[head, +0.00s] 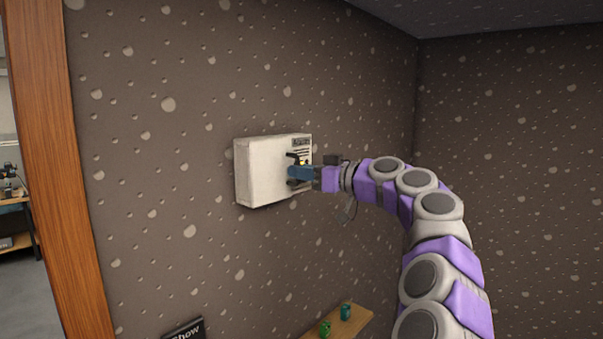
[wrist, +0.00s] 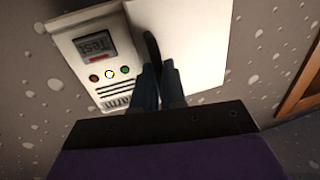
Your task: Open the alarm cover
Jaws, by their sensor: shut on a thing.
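The alarm box (head: 301,149) is a pale box fixed to the wall. Its blank white cover (head: 262,170) spans the left part of the front in the head view. The cover (wrist: 190,45) is at the right in the wrist view, beside the exposed panel, and appears to lie flat over the box. A dark curved handle (wrist: 152,48) stands at the cover's edge near the panel. My gripper (head: 291,170) is at this edge, and its blue fingers (wrist: 160,72) are shut on the handle. The fingers hide the handle's lower part in the wrist view.
The exposed panel (wrist: 87,62) has a small display, coloured lights and dark slots. A wooden post (head: 55,170) stands at the left. The wall around the box is clear.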

